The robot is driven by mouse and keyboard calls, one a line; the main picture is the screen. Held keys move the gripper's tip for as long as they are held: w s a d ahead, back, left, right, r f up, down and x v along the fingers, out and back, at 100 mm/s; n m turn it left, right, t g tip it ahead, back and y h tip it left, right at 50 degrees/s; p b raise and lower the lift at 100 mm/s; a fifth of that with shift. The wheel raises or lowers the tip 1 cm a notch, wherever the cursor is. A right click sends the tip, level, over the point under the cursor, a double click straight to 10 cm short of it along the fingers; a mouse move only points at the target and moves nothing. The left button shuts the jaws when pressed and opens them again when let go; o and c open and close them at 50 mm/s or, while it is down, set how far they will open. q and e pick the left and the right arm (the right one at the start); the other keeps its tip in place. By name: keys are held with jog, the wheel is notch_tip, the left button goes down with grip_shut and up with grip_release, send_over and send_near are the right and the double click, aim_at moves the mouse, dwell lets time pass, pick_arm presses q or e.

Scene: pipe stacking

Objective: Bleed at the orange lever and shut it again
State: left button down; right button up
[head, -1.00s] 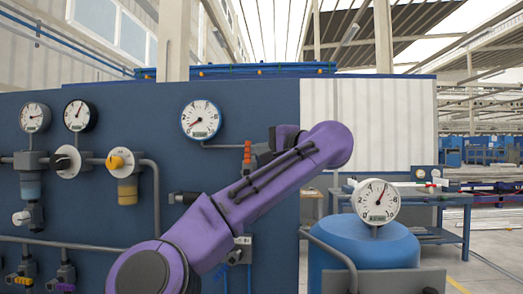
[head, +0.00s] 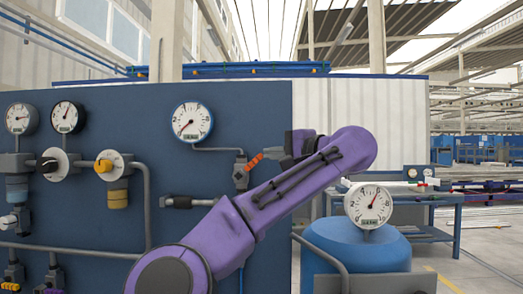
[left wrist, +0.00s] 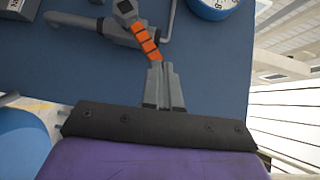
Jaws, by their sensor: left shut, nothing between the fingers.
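The orange lever (head: 254,162) sits on a grey valve body (head: 240,178) on the blue panel and slants up to the right. In the left wrist view the lever (left wrist: 145,40) shows orange bands, with its lower end at my fingertips. My left gripper (head: 270,154) is shut at the lever's free end, with nothing between its fingers. In the left wrist view the closed fingers (left wrist: 154,70) touch or nearly touch the lever; I cannot tell which. A round white gauge (head: 192,121) is above left of the valve, its needle pointing lower left. My right gripper is not in view.
A blue tank (head: 355,248) with a white gauge (head: 368,206) stands right of my left arm. More gauges (head: 68,117) and a yellow-knobbed valve (head: 113,167) are on the panel's left. A blue workbench (head: 440,210) stands behind the tank.

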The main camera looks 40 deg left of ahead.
pick_arm(q)
jog(key=v, duration=0.8)
jog(key=shift+s+d+f, duration=0.25)
jog(key=shift+d, duration=0.15)
